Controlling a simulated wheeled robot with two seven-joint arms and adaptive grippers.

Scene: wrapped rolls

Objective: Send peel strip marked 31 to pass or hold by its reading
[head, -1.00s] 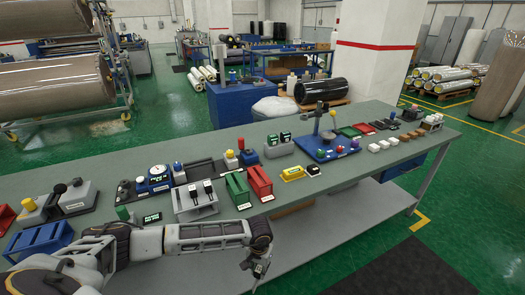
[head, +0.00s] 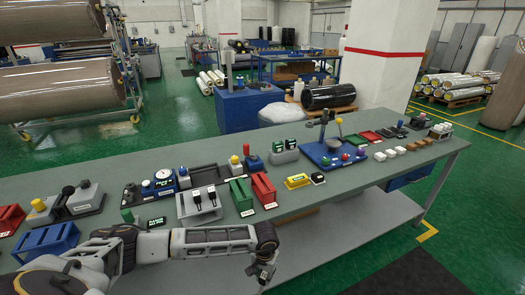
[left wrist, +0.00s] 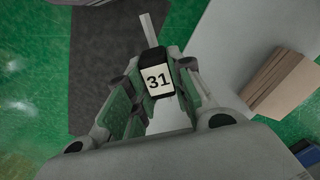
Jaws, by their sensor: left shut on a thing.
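The peel strip marked 31 (left wrist: 157,82) has a black end with a white number label and a pale grey strip beyond it. My left gripper (left wrist: 152,92) is shut on it, and it points away from the wrist. In the head view my left gripper (head: 262,273) hangs in front of the bench's near edge. The strip is small and dark there. A green bin (head: 241,195) and a red bin (head: 262,188) stand side by side near that edge; their labels are too small to read. A blue device with a round dial (head: 163,176) stands left of them. My right gripper is out of view.
The grey-green bench (head: 330,197) holds a grey rack with black pieces (head: 200,203), a blue rack (head: 46,243), a yellow block (head: 297,181) and a blue stand (head: 325,152). A lower shelf (head: 340,232) juts out below. Cardboard pieces (left wrist: 283,82) lie right of the strip in the wrist view.

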